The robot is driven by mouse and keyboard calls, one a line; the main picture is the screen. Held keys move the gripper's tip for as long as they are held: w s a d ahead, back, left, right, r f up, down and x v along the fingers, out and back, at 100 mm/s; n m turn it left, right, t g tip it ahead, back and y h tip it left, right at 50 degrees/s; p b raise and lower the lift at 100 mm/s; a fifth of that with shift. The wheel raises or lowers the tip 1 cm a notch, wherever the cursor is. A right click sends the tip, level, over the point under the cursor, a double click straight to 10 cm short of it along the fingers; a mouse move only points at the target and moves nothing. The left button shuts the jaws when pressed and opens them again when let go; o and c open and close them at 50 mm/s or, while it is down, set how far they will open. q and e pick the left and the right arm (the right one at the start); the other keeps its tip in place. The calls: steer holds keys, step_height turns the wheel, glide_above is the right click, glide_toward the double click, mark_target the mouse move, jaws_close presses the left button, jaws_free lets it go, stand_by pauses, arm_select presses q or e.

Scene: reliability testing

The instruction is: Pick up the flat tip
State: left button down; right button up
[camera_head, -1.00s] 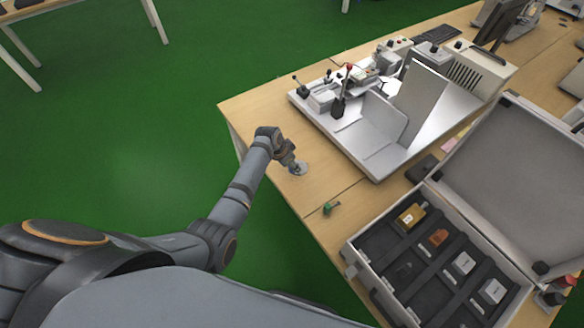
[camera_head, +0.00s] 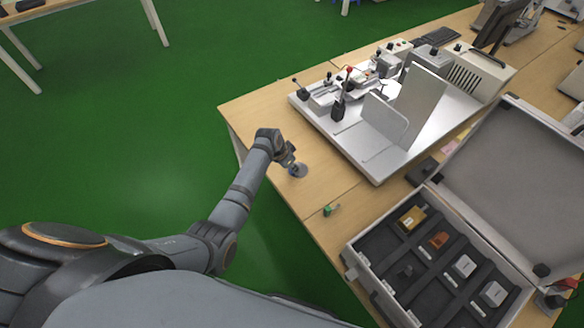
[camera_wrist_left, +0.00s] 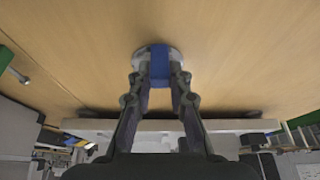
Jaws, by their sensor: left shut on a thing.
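My left gripper (camera_head: 292,163) reaches down at the near left part of the wooden table. In the left wrist view, its two fingers (camera_wrist_left: 160,75) are closed on the sides of a blue block-like piece (camera_wrist_left: 160,62). This piece stands on a round grey disc (camera_wrist_left: 176,55), which also shows under the gripper in the head view (camera_head: 299,171). I cannot tell whether the disc touches the table. I cannot tell for sure which part is the flat tip. My right gripper is not in view.
A small green piece (camera_head: 331,209) lies near the table's front edge. A metal fixture on a white plate (camera_head: 372,165) stands behind. An open grey case (camera_head: 362,262) with several small items in its compartments is at the right. Bare table lies around the gripper.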

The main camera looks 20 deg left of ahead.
arm_select(q)
step_height(320, 180, up, 3)
steer(key=shift+w, duration=0.1)
steer(key=s+r+b, duration=0.1)
steer(key=s+r, duration=0.8)
steer(key=s, duration=0.5)
steer(key=shift+a+r, duration=0.3)
steer(key=shift+a, duration=0.1)
steer(key=shift+s, duration=0.1)
